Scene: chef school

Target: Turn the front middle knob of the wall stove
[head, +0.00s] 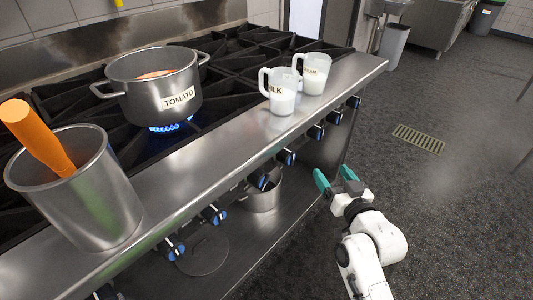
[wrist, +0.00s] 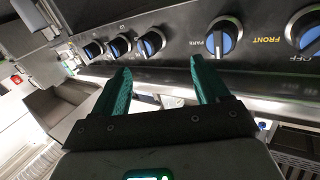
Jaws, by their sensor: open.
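The wall stove (head: 180,170) has a row of black knobs with blue faces along its front. Knobs near the middle of that row include one knob (head: 260,178) and another (head: 286,156). In the wrist view, a knob (wrist: 224,37) is above the right fingertip, and a larger one (wrist: 305,30) is at the right edge, by a "FRONT" label (wrist: 265,40). I cannot tell which is the front middle knob. My gripper (head: 337,178) is open and empty, in front of the stove, apart from the knobs; its teal fingers (wrist: 160,75) point toward the panel.
A pot marked TOMATO (head: 163,88) stands over a blue flame (head: 170,128). A metal container (head: 80,195) with an orange handle and two white cups, one (head: 281,92) and another (head: 313,74), stand on the stove's front ledge. The floor (head: 440,190) at right is clear.

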